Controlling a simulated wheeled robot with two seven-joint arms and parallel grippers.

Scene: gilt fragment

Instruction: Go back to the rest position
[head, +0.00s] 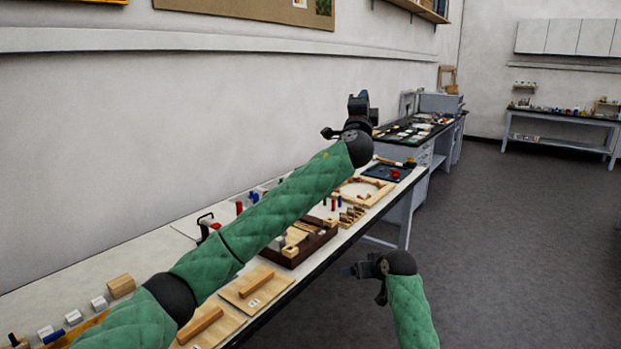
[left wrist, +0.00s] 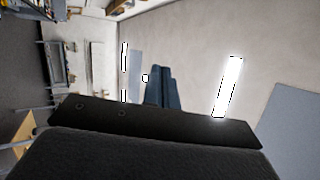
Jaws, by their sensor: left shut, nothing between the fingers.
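My left arm, in a green quilted sleeve, reaches from the lower left across the table in the head view. Its gripper (head: 358,100) is raised above the table, against the pale wall, pointing up. In the left wrist view its two fingers (left wrist: 162,87) lie together, shut with nothing between them. My right gripper (head: 350,270) is low at the table's front edge, over or beside the grey floor, its fingers pointing left. Its fingers are too small and dark to tell whether they are open or shut. I see nothing held in it.
The long table (head: 150,257) carries a dark wooden tray (head: 318,243), wooden boards (head: 245,288), a pale wooden frame (head: 383,196) and several small blocks. My left arm hides part of it. Another workbench (head: 440,125) stands beyond. The grey floor (head: 510,230) at right is clear.

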